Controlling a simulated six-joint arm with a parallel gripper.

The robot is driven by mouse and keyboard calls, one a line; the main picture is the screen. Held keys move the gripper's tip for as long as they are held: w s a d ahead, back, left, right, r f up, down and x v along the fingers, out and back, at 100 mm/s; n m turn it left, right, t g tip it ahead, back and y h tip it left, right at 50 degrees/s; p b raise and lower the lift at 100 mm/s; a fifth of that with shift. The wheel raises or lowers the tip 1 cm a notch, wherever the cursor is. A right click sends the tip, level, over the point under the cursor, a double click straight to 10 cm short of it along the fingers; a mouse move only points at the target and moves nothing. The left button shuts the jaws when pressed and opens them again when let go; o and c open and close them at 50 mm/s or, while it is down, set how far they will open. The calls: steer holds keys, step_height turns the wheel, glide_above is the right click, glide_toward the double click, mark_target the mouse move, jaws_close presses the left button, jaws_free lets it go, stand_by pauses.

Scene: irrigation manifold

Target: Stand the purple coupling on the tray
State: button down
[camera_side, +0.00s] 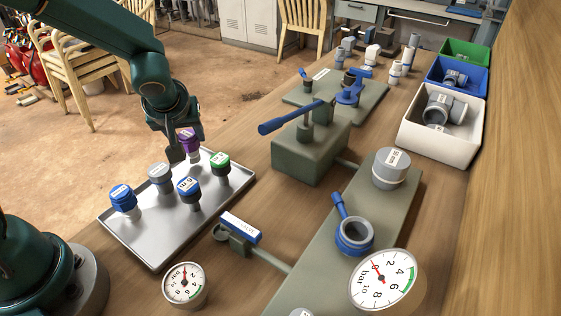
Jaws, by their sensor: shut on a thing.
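The purple coupling (188,141) is at the back of the grey metal tray (152,240), upright, with a pale label on its top. My gripper (180,145) points down at it and is shut on it. The gripper's fingers hide part of the coupling's left side. I cannot tell whether the coupling's lower end touches the tray. Also standing on the tray are a green-topped coupling (219,162), a dark coupling with a blue top (189,188), a grey coupling (161,176) and a blue coupling (123,200).
Right of the tray stands a green-grey block with a blue lever (290,118). A manifold plate carries a grey cap (391,170) and a blue ring valve (354,236). Gauges (184,284) stand in front. White (440,150), blue and green bins line the right. The tray's front is bare.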

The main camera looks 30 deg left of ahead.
steer(key=shift+f, duration=0.85)
steer(key=shift+f, duration=0.1)
steer(key=shift+c, duration=1.7)
jaws_free()
